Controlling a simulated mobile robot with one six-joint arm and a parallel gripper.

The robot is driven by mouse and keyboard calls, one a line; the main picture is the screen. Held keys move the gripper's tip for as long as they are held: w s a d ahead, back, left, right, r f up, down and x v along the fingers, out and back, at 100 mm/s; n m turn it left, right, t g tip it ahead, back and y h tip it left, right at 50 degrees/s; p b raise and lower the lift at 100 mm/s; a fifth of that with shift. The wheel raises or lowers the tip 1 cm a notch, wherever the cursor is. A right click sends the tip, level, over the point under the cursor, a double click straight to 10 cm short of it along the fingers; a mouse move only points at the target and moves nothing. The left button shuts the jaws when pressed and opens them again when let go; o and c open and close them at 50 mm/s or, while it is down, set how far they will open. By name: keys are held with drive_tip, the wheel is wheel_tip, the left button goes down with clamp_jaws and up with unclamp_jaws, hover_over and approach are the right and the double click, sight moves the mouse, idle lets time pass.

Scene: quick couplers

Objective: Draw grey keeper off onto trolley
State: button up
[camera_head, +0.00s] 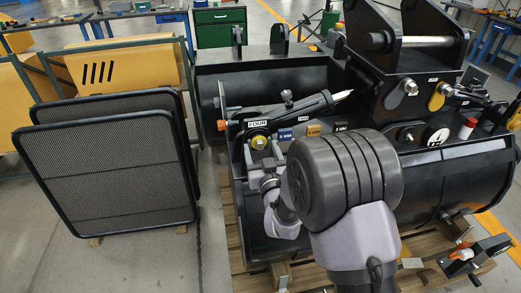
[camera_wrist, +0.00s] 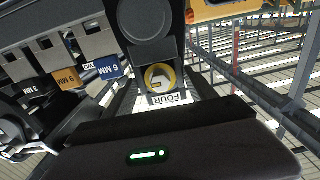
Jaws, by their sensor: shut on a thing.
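My gripper (camera_head: 262,166) is at the near side of the small labelled station in the head view, below the white FOUR label (camera_head: 257,124), partly hidden by my arm. A yellow ring (camera_head: 259,142) with a dark centre sits just under that label. In the wrist view my gripper (camera_wrist: 160,88) has its dark fingers either side of the yellow ring (camera_wrist: 160,77), with the upside-down FOUR label (camera_wrist: 168,99) beside it. My gripper is shut on a part taken as the grey keeper; its outline is mostly hidden. I cannot tell whether it is seated or free.
Blue 6 MM (camera_wrist: 109,68) and orange 9 MM (camera_wrist: 67,79) tags hang beside the station. A large black bucket (camera_head: 440,180) with a bracket and pins fills the right. Mesh panels (camera_head: 105,150) lean at left. A wooden pallet (camera_head: 238,240) lies below. Open floor shows at lower left.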

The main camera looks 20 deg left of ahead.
drive_tip(key=shift+b+v, duration=1.05)
drive_tip(key=shift+v, duration=0.35)
drive_tip(key=shift+s+d+f+b, duration=0.1)
drive_tip(key=shift+s+d+b, duration=0.15)
drive_tip(key=shift+b, duration=0.35)
drive_tip(key=v, duration=0.3)
drive_tip(key=shift+s+b, duration=0.2)
drive_tip(key=shift+b, duration=0.2)
drive_tip(key=w+d+m+t+h, duration=0.1)
drive_tip(key=d+m+h, duration=0.1)
drive_tip(key=d, duration=0.8)
drive_tip(key=w+d+m+t+h, duration=0.1)
drive_tip(key=d+h, duration=0.3)
drive_tip(key=d, duration=0.7)
drive_tip(key=w+d+m+h, duration=0.2)
drive_tip(key=d+m+h, duration=0.1)
drive_tip(key=d, duration=0.7)
drive_tip(key=shift+w+d+r+t+h, duration=0.3)
drive_tip(key=shift+w+d+r+t, duration=0.1)
drive_tip(key=shift+r, duration=0.1)
